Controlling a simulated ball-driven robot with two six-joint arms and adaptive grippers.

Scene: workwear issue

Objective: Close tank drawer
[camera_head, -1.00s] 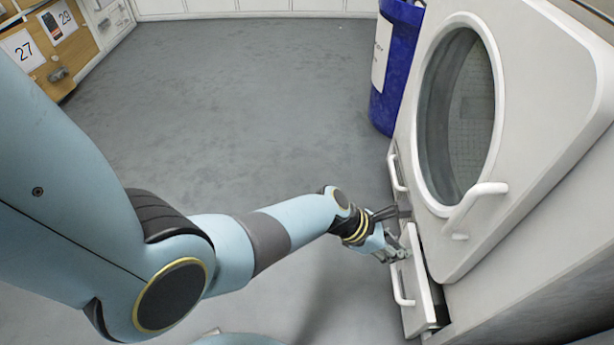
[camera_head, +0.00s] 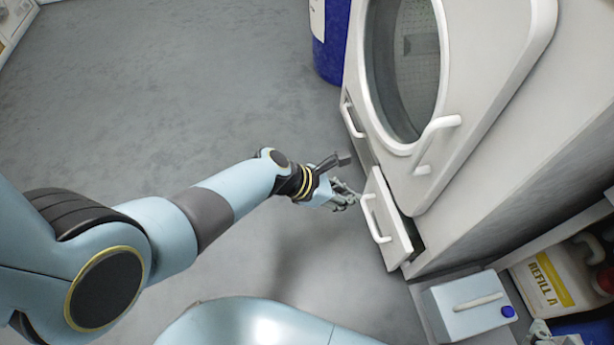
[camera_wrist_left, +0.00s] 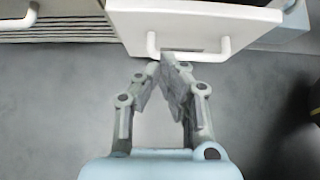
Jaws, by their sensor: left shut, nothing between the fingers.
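The tank drawer (camera_head: 388,222) is the white drawer with a bar handle low on the white machine. It stands out from the machine, with a dark gap behind its front. In the left wrist view its front (camera_wrist_left: 200,22) and handle cross the top. My left gripper (camera_head: 352,196) is shut and empty, in front of the drawer beside its handle. In the left wrist view its fingertips (camera_wrist_left: 166,66) meet close to the handle; whether they touch it I cannot tell.
The machine's round-windowed door (camera_head: 480,90) with its handle is above the drawer. Another handled front (camera_head: 352,120) lies beyond it. A blue bin (camera_head: 331,45) stands behind. A pale blue canister (camera_head: 466,306) and a refill jug (camera_head: 555,280) are at right. Floor on the left is clear.

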